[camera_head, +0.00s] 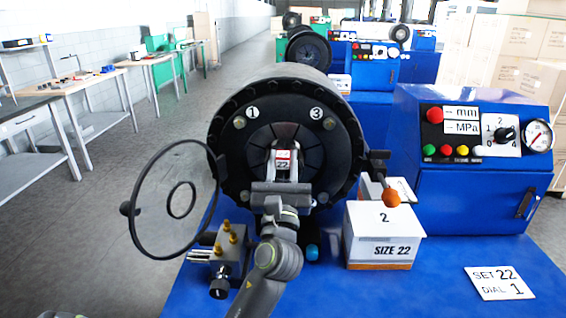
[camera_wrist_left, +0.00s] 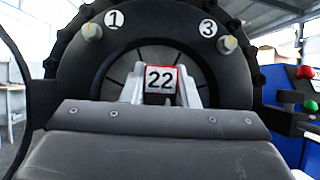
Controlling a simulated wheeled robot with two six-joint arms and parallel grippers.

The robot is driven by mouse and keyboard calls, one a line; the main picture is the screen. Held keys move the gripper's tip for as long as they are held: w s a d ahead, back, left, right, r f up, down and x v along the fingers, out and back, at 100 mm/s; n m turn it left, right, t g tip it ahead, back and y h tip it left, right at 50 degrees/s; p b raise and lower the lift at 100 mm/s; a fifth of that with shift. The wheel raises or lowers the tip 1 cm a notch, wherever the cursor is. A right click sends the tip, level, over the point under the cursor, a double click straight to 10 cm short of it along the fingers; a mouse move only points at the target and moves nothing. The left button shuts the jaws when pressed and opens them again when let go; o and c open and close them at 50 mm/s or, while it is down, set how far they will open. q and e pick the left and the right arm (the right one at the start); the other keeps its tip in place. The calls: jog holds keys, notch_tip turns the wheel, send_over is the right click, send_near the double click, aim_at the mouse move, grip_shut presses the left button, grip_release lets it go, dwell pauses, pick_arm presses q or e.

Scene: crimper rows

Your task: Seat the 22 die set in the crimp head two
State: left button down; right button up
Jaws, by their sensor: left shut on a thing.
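The crimp head (camera_head: 226,138) is a large black round drum with plates 1 and 3 on its face, standing on a blue base. My left gripper (camera_head: 284,170) is in front of the middle of the head, shut on the 22 die set (camera_head: 283,158). The die set has a white label with red edges reading 22, and it also shows in the left wrist view (camera_wrist_left: 161,79) between the pale fingers. It overlaps the head's central opening in both views. I cannot tell how deep it sits.
A round clear guard (camera_head: 160,205) stands open at the left of the head. A white SIZE 22 box (camera_head: 384,240) and an orange-knobbed lever (camera_head: 391,197) are at the right. A card reading SET 22 DIAL 1 (camera_head: 499,283) lies on the blue surface. A blue control cabinet (camera_head: 465,190) stands behind.

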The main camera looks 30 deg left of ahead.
aim_at(284, 147)
pick_arm(q)
jog(key=shift+r+p, duration=0.3)
jog(key=shift+p, duration=0.2)
dwell(1.2)
jog(key=shift+w+a, duration=0.55)
jog(key=shift+w, duration=0.3)
jog(key=shift+w+a, duration=0.5)
jog(key=shift+w, duration=0.4)
jog(key=shift+w+a, duration=0.55)
jog(key=shift+w, duration=0.3)
dwell(0.9)
jog(key=c, duration=1.6)
grip_release()
jog(key=o, duration=0.6)
jog(key=shift+s, duration=0.1)
jog(key=shift+c, duration=0.2)
jog(key=shift+f+b, duration=0.3)
jog(key=shift+f, duration=0.05)
jog(key=b+v, duration=0.5)
jog(key=v, duration=1.2)
jog(key=shift+d+b, duration=0.15)
jog(key=shift+b, duration=0.2)
jog(key=shift+r, duration=0.15)
